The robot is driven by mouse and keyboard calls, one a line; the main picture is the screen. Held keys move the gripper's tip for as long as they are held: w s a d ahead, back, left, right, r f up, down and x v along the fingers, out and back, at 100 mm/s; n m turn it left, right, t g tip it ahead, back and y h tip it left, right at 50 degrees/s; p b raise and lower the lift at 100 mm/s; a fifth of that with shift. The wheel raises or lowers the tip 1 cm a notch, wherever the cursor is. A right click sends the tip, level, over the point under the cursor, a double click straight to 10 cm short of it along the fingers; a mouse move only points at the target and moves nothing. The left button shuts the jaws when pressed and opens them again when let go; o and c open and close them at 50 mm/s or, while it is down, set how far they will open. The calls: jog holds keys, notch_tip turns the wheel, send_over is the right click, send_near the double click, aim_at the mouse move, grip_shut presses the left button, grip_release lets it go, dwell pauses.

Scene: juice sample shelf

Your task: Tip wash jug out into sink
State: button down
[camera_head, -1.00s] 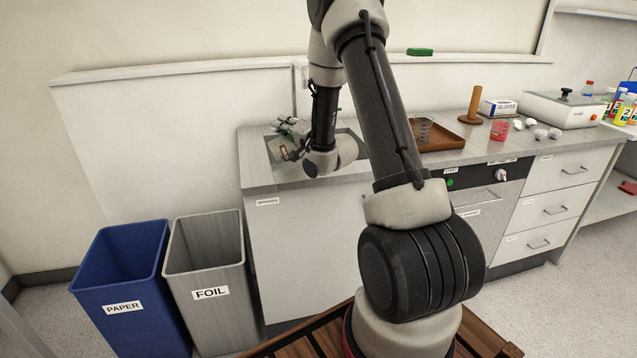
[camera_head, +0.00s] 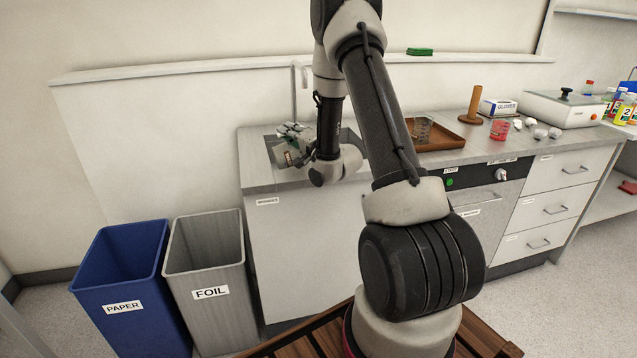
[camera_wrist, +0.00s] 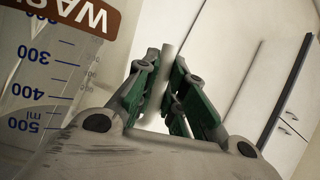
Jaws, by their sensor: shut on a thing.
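The wash jug (camera_head: 281,156) is clear, with a brown label, and is held over the sink (camera_head: 269,141) at the left of the counter. It looks tilted, though it is small there. In the wrist view the jug (camera_wrist: 45,75) fills the left side, with part of a "WASH" label and blue marks for 300, 400 and 500 ml. My gripper (camera_head: 291,131), with green fingers, is shut on the jug. The fingers also show in the wrist view (camera_wrist: 175,92); their exact contact with the jug is hidden. I cannot see whether liquid is in it.
A thin tap (camera_head: 293,90) rises behind the sink, close to my gripper. A wooden tray (camera_head: 450,142) with a clear vessel stands to the right. Blue paper and grey foil bins stand left on the floor.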

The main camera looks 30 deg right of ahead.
jog(key=shift+d+f, duration=0.35)
jog(key=shift+f, duration=0.1)
jog(key=shift+s+d+f+m, duration=0.15)
jog(key=shift+d+f+m, duration=0.05)
jog(key=shift+d+m, duration=0.45)
jog(key=shift+a+r, duration=0.1)
jog(key=shift+a, duration=0.2)
jog(key=a+r, duration=0.1)
jog(key=a+r+n, duration=0.1)
jog(key=r, duration=0.1)
jog(key=a+r+n, duration=0.1)
jog(key=shift+w+a+r+n+g, duration=0.25)
jog(key=shift+a+r+g, duration=0.05)
jog(key=shift+a, duration=0.05)
jog(key=shift+w+d+f, duration=0.1)
jog(key=shift+d+f, duration=0.15)
jog(key=shift+f, duration=0.05)
jog(key=shift+a+r, duration=0.3)
jog(key=shift+r, duration=0.1)
jog(key=shift+w+a+f+n+g+h+b, duration=0.15)
jog(key=shift+w+a+f+n+g+h, duration=0.4)
jog(key=shift+a+n, duration=1.25)
jog(key=shift+w+a+f+n+g+h+b, duration=0.15)
jog(key=shift+a+f+n+g+h, duration=0.75)
jog(key=shift+a+n, duration=0.85)
jog(key=shift+w+a+f+n+g+h+b, duration=0.15)
jog(key=shift+w+a+f+n+g+h, duration=0.4)
jog(key=shift+a+n, duration=1.25)
